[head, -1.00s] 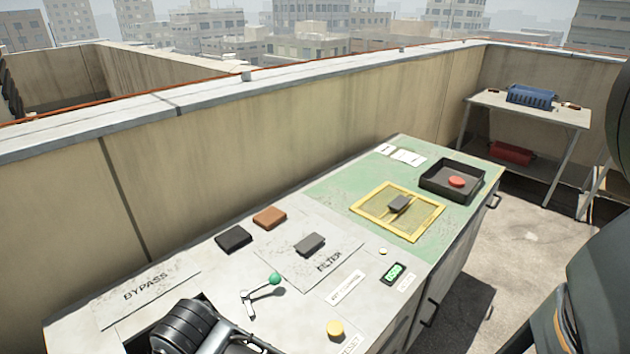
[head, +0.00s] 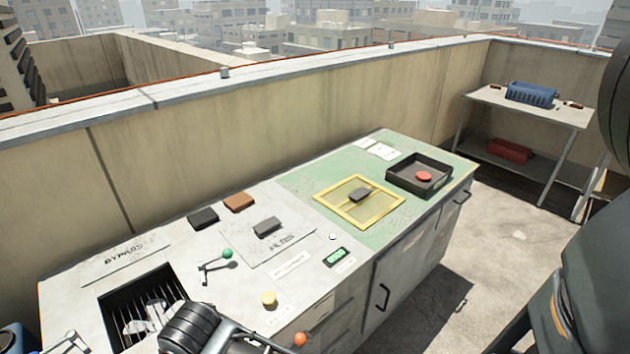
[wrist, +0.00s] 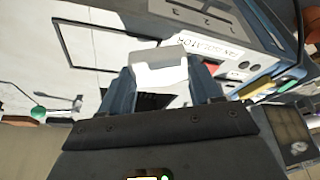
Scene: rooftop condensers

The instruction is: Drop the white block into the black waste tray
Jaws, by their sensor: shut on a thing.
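In the wrist view my gripper (wrist: 163,84) is shut on a white block (wrist: 160,72), held between its two blue-grey fingers. In the head view the dark end of my arm is at the bottom, over the near left part of the bench; the held block cannot be made out there. A black open tray (head: 406,184) stands on the green right end of the bench, well away from my arm. A red round piece (head: 423,176) lies inside it.
A yellow-framed mesh (head: 343,212) with a grey block (head: 360,195) lies left of the tray. A black block (head: 202,218), brown block (head: 239,203), green-knobbed lever (head: 227,253) and slatted opening (head: 120,298) are on the bench. A wall runs behind.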

